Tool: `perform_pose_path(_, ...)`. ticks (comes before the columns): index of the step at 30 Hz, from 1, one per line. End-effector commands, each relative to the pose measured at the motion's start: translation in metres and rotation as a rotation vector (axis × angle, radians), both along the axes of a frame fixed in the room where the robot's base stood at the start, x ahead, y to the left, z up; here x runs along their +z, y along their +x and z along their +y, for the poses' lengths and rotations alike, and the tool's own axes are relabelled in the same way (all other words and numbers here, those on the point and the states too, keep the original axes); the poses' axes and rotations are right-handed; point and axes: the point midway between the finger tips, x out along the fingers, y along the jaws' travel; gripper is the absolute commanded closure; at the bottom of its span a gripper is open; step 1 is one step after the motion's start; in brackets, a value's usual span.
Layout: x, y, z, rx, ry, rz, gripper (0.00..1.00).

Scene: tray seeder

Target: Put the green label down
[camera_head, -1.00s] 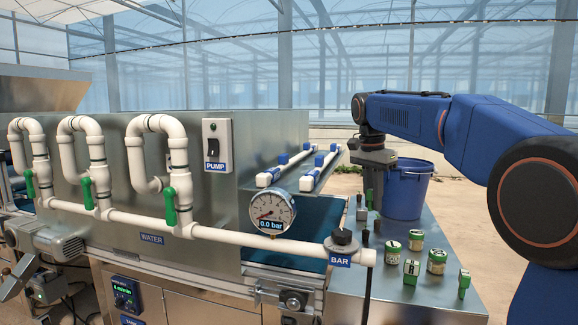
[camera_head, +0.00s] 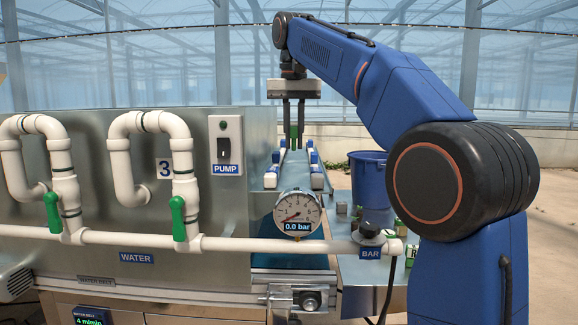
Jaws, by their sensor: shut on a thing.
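My gripper (camera_head: 293,120) is at the upper middle, pointing down, with its two dark fingers close together. It is shut on a small green thing (camera_head: 293,133), which appears to be the green label. Its face cannot be read from here. The gripper is in line with the far end of the two white and blue rails (camera_head: 271,178), above the machine's blue belt (camera_head: 290,262). Whether the label touches anything below it cannot be told.
A round gauge (camera_head: 297,214) reading 0.0 bar and a white water pipe (camera_head: 120,238) with green valve handles (camera_head: 178,218) stand in front. A blue bucket (camera_head: 367,180) is right of the rails. Green-and-white pieces (camera_head: 411,253) are partly hidden by my arm.

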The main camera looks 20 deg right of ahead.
Motion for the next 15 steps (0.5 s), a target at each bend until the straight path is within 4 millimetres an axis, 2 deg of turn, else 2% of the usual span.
perform_pose_path(6,-0.033,-0.001,0.0,-0.001,-0.001,0.001,1.0)
perform_pose_path(15,-0.059,-0.001,0.0,-0.001,0.0,0.002,1.0)
